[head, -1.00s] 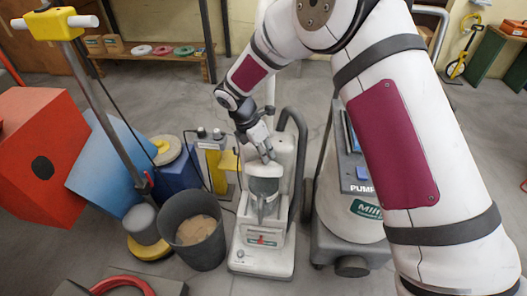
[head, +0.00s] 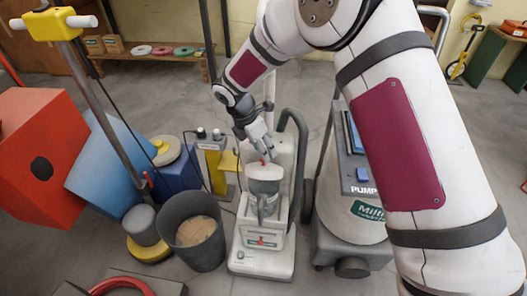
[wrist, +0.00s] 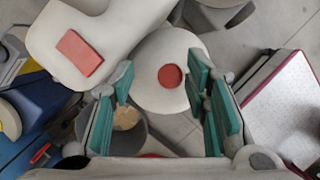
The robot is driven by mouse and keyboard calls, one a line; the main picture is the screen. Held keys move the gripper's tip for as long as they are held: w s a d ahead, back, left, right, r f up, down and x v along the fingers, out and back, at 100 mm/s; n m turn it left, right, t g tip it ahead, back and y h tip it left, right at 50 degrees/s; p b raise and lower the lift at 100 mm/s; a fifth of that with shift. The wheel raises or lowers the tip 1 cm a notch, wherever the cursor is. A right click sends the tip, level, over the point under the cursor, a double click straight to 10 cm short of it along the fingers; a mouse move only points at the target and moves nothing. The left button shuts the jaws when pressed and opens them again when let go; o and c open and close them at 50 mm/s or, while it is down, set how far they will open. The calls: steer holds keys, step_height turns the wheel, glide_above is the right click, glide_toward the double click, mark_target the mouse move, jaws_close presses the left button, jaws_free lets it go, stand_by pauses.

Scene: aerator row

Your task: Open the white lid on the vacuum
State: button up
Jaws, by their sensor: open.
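The vacuum (head: 262,262) stands upright on the floor near the middle of the head view, with a pale base and a grey canister. Its round white lid (head: 264,172) sits on top of the canister and appears closed. The lid (wrist: 158,52) also shows in the wrist view, with a round red knob (wrist: 170,76) on it. My gripper (head: 262,152) is just above the lid in the head view. In the wrist view my gripper (wrist: 163,105) is open and empty, with its green-padded fingers apart and the knob between and beyond them.
A dark bin (head: 196,232) stands close to the vacuum's left. A large grey machine (head: 345,240) stands to its right. A yellow-handled floor machine (head: 150,235), a blue panel (head: 105,165) and a red box (head: 40,155) crowd the left. Open floor lies behind.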

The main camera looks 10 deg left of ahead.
mark_target(257, 163)
steer(key=v, duration=0.5)
steer(key=shift+r, duration=0.3)
